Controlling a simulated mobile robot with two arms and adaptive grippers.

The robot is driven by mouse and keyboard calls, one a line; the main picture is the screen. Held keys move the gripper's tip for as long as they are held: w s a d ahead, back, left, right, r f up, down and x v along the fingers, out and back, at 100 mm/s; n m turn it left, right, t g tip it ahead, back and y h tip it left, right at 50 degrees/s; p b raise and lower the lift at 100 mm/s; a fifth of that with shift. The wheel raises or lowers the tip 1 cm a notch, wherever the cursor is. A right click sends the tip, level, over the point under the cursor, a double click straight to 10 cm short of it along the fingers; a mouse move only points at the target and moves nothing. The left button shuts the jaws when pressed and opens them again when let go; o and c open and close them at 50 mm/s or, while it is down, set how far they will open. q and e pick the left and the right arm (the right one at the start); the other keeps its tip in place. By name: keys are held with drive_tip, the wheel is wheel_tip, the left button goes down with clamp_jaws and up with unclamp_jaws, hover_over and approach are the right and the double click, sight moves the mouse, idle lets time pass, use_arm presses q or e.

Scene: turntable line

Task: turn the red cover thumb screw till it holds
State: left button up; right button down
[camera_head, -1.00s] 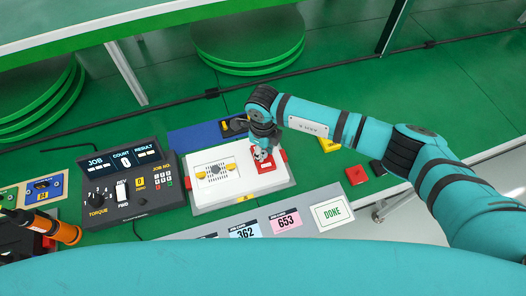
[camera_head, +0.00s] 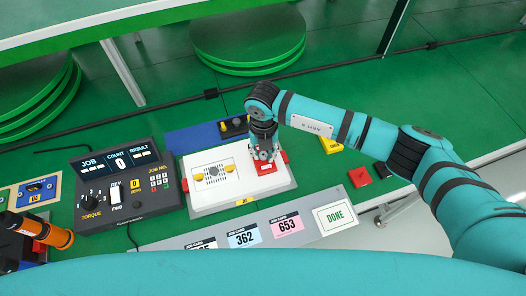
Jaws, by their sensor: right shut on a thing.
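The white fixture (camera_head: 212,202) lies on the green bench in the middle of the view. The red cover (camera_head: 269,182) sits on its right part. My right gripper (camera_head: 264,156) points down over the far part of the red cover. It is shut on the thumb screw there, which its fingers hide almost wholly. I cannot tell how far in the screw sits. My left gripper is not in view.
A black torque controller (camera_head: 125,190) with a knob and displays stands left of the fixture. An orange-and-black tool (camera_head: 45,232) is at the far left. Number cards and a DONE card (camera_head: 334,216) lie in front. A red block (camera_head: 359,176) lies to the right.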

drive_tip(key=m, duration=0.3)
drive_tip(key=shift+w+m, duration=0.1)
drive_tip(key=shift+m, duration=0.3)
drive_tip(key=m, duration=0.2)
drive_tip(key=shift+r+m, duration=0.1)
drive_tip(key=shift+m, duration=0.2)
drive_tip(key=m, duration=0.3)
drive_tip(key=shift+m, duration=0.3)
drive_tip(key=m, duration=0.2)
drive_tip(key=shift+m, duration=0.4)
drive_tip(key=m+p, duration=0.1)
drive_tip(key=m, duration=0.4)
drive_tip(key=shift+r+p, duration=0.15)
drive_tip(key=shift+p, duration=0.25)
drive_tip(key=m+p, duration=0.2)
drive_tip(key=m, duration=0.4)
drive_tip(key=shift+w, duration=0.1)
drive_tip(key=shift+m, duration=0.4)
